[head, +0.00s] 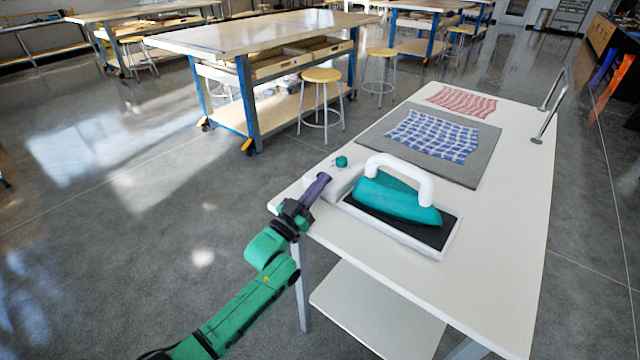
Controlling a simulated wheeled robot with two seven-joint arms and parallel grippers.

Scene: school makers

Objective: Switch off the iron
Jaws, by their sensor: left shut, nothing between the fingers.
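The iron (397,198) is teal with a white arched handle. It rests on a white stand (452,236) with a black pad, on the white table (490,262). A white block with a round teal knob (341,161) adjoins the stand's left end. My left gripper (320,181) is shut and empty, its purple fingers pointing up and right. The fingertips are at the white block, just below and left of the knob. I cannot tell whether they touch the block. My right gripper is not in view.
A grey mat (378,139) with a blue checked cloth (433,135) lies behind the iron. A red checked cloth (463,101) lies farther back. A metal rail (549,110) stands at the table's right edge. A yellow stool (322,76) and workbenches stand beyond. The table's front right is clear.

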